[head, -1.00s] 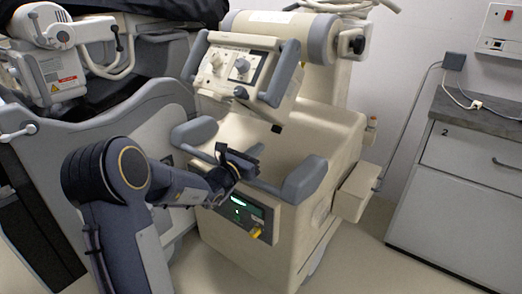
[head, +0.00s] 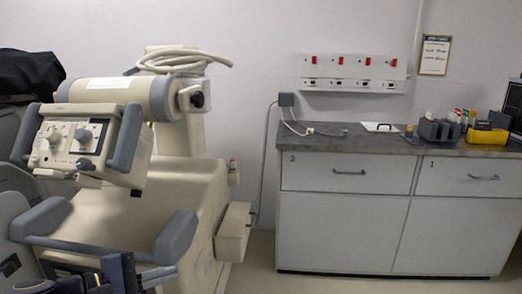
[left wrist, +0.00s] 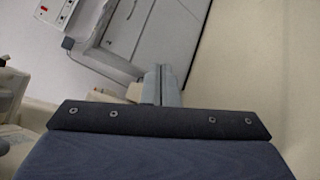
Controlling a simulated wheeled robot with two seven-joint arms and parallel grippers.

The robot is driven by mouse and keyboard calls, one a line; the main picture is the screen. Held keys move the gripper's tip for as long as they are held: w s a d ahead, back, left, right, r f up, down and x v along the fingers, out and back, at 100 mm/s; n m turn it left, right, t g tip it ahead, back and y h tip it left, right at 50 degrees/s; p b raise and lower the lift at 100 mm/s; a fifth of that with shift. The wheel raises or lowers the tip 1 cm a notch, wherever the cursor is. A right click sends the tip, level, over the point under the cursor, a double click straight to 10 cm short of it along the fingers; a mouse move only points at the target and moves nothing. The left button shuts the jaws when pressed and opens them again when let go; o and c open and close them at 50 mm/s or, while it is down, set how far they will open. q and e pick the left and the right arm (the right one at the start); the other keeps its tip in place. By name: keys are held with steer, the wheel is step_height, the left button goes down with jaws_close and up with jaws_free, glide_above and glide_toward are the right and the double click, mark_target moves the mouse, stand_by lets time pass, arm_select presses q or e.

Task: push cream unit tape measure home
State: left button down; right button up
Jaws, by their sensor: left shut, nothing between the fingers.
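The cream unit (head: 185,195) stands at the left in the head view, with a grey handle bar (head: 100,242) across its front and a tilted control panel (head: 85,145). Its lower front is out of the frame, and I cannot make out a tape measure on it. My left gripper (head: 126,274) shows only in part at the bottom edge, in front of the handle bar. In the left wrist view its fingers (left wrist: 162,85) are together with nothing between them. My right gripper is not in view.
A white cabinet (head: 345,225) with a grey worktop (head: 365,143) stands at the right. Its drawers are shut. On top are a yellow box (head: 487,136) and dark holders (head: 438,130). A small cream box (head: 233,232) juts from the unit's right side. Floor shows between unit and cabinet.

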arm_select(q)
steer(key=s+a+f+m+g+y, duration=0.1)
steer(key=s+f+m+g+y, duration=0.1)
steer(key=s+f+m+y, duration=0.45)
steer(key=s+f+m+g+y, duration=0.15)
steer(key=s+f+m, duration=0.25)
steer(key=s+m, duration=0.5)
step_height(320, 180, up, 23)
steer(key=s+n+p, duration=0.2)
steer(key=p, duration=2.1)
steer(key=shift+s+a+f+g+h, duration=0.15)
steer(key=shift+s+a+g+h, duration=0.15)
steer(key=shift+a+g, duration=0.15)
stand_by(0.4)
